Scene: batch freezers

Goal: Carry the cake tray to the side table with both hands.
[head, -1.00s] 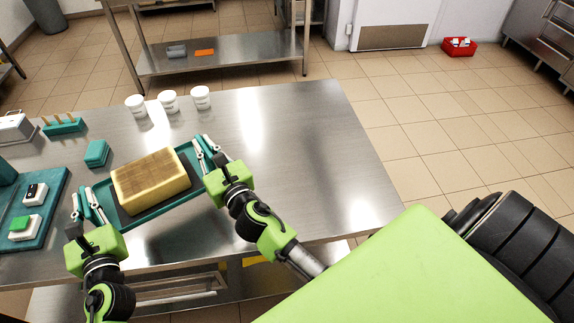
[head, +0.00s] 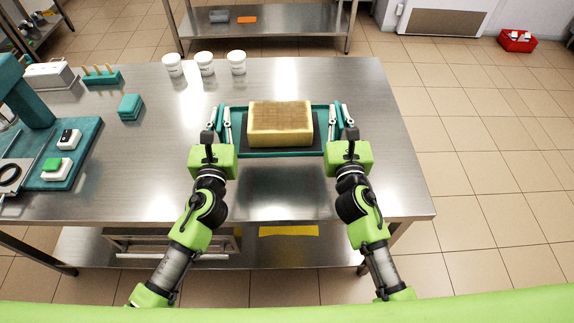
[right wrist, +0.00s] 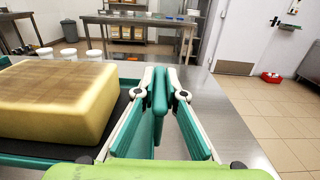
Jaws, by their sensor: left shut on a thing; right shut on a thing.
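The teal cake tray (head: 284,153) carries a golden rectangular cake (head: 280,122) on a dark liner. It is over the steel table, level in the head view; whether it touches the table I cannot tell. My left gripper (head: 221,120) is shut on the tray's left end. My right gripper (head: 344,118) is shut on the tray's right end. In the right wrist view the right fingers (right wrist: 160,105) close on the teal handle (right wrist: 160,90), with the cake (right wrist: 55,100) to the left.
Three white tubs (head: 205,63) stand behind the tray. A teal block (head: 130,106) and a device with a green button (head: 54,165) are on the left. Another steel table (head: 270,22) stands beyond. Tiled floor is open on the right, with a red bin (head: 517,40) far back.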

